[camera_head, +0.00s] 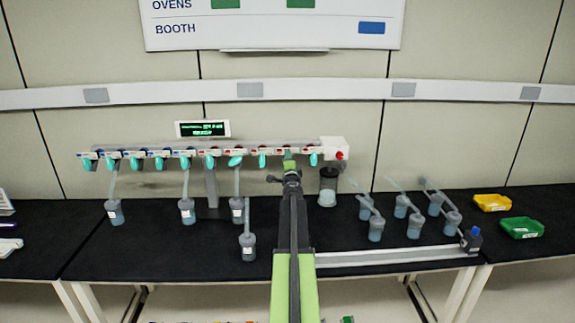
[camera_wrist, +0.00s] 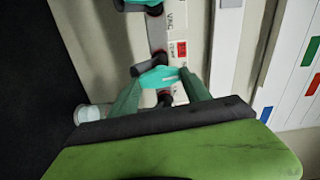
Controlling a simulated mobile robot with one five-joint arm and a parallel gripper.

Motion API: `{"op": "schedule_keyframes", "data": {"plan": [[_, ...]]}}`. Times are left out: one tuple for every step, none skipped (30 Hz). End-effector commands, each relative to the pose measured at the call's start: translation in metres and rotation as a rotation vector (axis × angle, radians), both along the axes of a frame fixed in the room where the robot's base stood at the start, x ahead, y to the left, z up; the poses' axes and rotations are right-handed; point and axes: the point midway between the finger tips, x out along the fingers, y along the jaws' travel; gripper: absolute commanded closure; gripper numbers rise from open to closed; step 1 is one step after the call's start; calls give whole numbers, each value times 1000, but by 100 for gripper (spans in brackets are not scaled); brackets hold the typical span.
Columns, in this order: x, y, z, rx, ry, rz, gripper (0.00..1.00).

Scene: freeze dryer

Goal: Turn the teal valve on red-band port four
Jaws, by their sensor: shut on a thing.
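The white manifold (camera_head: 130,153) on the bench carries a row of teal valves, with blue bands on the left and red bands on the right. My gripper (camera_head: 289,163) is at the right part of the row, between a teal valve (camera_head: 262,158) on its left and the end teal valve (camera_head: 313,159) on its right. In the wrist view my gripper (camera_wrist: 162,84) is shut on a teal valve handle (camera_wrist: 158,77), its green fingers on either side.
Flasks hang from the manifold at left (camera_head: 115,212) and centre (camera_head: 187,211). A dark-topped jar (camera_head: 328,188) is right of my arm. Several loose flasks (camera_head: 401,208), a dark bottle (camera_head: 471,241), a yellow bin (camera_head: 492,202) and a green bin (camera_head: 521,228) occupy the right bench.

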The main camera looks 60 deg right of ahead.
Motion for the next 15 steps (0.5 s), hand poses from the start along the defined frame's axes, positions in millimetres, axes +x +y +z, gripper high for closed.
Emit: {"op": "schedule_keyframes", "data": {"plan": [[1,-1,1,12,-17,0,85],[1,-1,1,20,-29,0,85],[1,-1,1,29,-41,0,85],[1,-1,1,35,-50,0,85],[1,-1,1,41,-57,0,85],[1,-1,1,46,-65,1,85],[1,-1,1,51,-72,1,85],[1,0,1,55,-77,1,85],[2,0,1,59,-82,1,85],[2,0,1,61,-85,1,85],[2,0,1,63,-88,1,85],[2,0,1,65,-91,1,85],[2,0,1,66,-93,1,85],[2,0,1,67,-94,1,85],[2,0,1,68,-95,1,85]]}}
